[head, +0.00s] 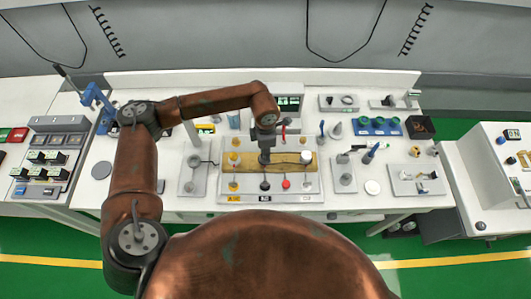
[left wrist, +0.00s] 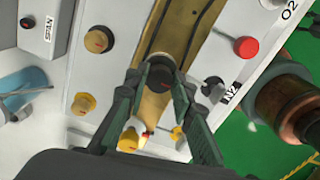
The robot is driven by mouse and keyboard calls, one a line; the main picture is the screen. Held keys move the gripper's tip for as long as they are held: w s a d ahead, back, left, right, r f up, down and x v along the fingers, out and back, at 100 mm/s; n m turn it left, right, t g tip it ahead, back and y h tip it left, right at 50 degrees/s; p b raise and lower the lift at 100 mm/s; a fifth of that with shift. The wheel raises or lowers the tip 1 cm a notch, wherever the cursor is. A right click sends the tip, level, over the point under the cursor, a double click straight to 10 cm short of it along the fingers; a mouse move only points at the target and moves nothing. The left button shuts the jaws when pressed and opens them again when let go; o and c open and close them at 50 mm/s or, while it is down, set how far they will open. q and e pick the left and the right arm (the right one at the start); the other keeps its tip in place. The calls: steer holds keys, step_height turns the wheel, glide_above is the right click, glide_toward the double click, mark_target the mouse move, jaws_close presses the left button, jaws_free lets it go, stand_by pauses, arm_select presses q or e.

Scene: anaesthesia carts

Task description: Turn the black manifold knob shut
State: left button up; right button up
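The black manifold knob (left wrist: 160,72) sits on the brass bar of the manifold (head: 282,163). In the left wrist view it lies between the tips of my left gripper (left wrist: 157,84). The fingers stand on either side of it, with a small gap on at least one side; firm contact does not show. In the head view my left gripper (head: 265,156) points down over the middle of the bar and hides the knob. My right gripper is in neither view.
A yellow knob (head: 235,158) and a white knob (head: 306,157) flank the gripper on the manifold. A red knob (head: 286,183) sits on the front panel. Blue-based fittings (head: 378,126) stand at the back right. A grey disc (head: 101,170) lies on the left.

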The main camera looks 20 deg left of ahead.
arm_select(q)
steer(key=o, duration=0.5)
steer(key=shift+c, duration=0.2)
step_height(320, 180, up, 12)
stand_by(0.8)
